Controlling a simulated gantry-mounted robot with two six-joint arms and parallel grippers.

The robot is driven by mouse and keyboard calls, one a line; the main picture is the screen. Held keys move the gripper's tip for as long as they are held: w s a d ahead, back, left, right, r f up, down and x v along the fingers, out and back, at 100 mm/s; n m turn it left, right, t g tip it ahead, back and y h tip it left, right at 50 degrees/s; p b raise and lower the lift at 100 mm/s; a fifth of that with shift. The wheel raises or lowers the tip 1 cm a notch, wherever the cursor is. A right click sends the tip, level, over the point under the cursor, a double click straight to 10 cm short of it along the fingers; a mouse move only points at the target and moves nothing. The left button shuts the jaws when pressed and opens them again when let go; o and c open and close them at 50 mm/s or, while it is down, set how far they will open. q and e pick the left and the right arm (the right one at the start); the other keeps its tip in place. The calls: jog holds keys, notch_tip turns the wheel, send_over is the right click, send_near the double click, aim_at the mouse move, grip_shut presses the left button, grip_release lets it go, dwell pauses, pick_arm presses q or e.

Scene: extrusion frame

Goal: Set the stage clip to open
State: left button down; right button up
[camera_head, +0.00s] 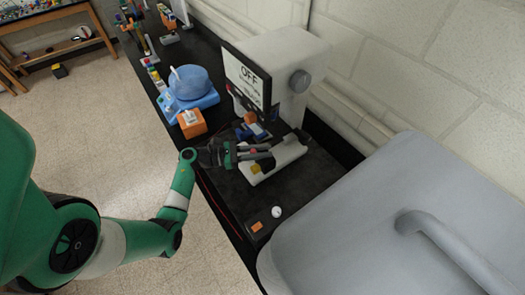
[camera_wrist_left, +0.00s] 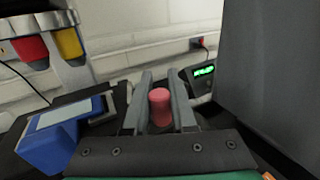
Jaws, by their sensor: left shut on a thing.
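My left gripper (camera_head: 264,151) reaches over the white base (camera_head: 285,160) of a white instrument. In the left wrist view its two grey fingers (camera_wrist_left: 160,90) stand on either side of a pinkish-red round knob (camera_wrist_left: 160,106), shut on it. I take the knob to be part of the stage clip; the rest of the clip is hidden, so its setting cannot be told. Red (camera_wrist_left: 30,48) and yellow (camera_wrist_left: 68,43) barrels of the instrument hang at the upper left of the wrist view. My right gripper is not in view.
A blue block (camera_wrist_left: 50,145) is left of the fingers. A small device with a green display (camera_wrist_left: 204,71) stands behind. An orange block (camera_head: 192,123) and blue round-topped device (camera_head: 188,84) stand farther along the dark bench.

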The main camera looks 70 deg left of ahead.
pick_arm(q)
jog(key=c, duration=0.7)
grip_release()
jog(key=shift+c, duration=0.2)
jog(key=b+v, duration=0.2)
jog(key=v, duration=0.9)
jog(key=shift+s+b, duration=0.3)
